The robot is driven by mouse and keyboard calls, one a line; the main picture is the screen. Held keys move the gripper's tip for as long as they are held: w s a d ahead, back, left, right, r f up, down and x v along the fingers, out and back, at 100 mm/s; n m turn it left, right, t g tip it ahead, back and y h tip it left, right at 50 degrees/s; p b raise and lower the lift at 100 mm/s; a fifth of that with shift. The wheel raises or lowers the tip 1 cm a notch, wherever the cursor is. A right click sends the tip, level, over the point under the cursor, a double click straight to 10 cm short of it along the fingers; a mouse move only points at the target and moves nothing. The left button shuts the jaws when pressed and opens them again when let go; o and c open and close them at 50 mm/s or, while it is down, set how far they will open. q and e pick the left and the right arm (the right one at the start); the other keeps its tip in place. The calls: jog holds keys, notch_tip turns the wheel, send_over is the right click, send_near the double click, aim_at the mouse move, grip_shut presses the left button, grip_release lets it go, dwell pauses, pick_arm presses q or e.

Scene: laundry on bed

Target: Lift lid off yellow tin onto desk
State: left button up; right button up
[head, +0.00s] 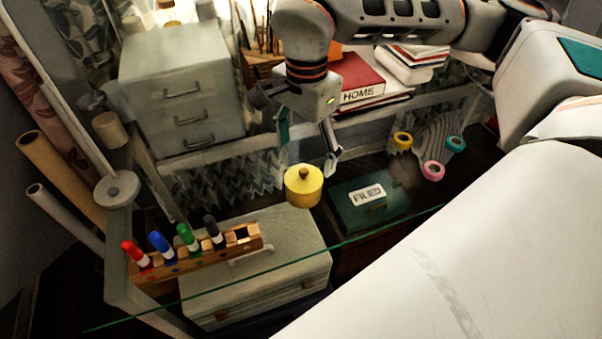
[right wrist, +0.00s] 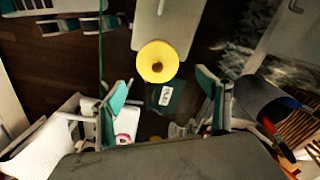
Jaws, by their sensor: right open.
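The yellow tin (head: 303,192) is round and upright, with its yellow lid on top and a brown knob (head: 304,173) in the lid's middle. It stands at the far end of a grey drawer box; I cannot tell whether it rests on the box. In the right wrist view the yellow lid (right wrist: 149,70) shows from above with its knob. My right gripper (head: 308,156) is open and empty, its fingers pointing down just above and behind the tin. In the right wrist view the fingers (right wrist: 164,100) are apart, below the lid in the picture. My left gripper is out of view.
A green box marked FILED (head: 349,217) stands right of the tin. A rack of markers (head: 195,256) sits on the grey drawer box (head: 285,262). Tape rolls (head: 433,171) lie further right. Books (head: 358,79) and a grey drawer cabinet (head: 180,70) stand behind.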

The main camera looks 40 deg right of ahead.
aim_at(305, 170)
jog(key=f, duration=0.5)
jog(key=shift+s+a, duration=0.2)
jog(key=shift+a, duration=0.05)
jog(key=shift+s, duration=0.1)
jog(key=c, duration=1.7)
jog(key=shift+f+b, duration=0.1)
jog(key=shift+b, duration=0.2)
grip_shut()
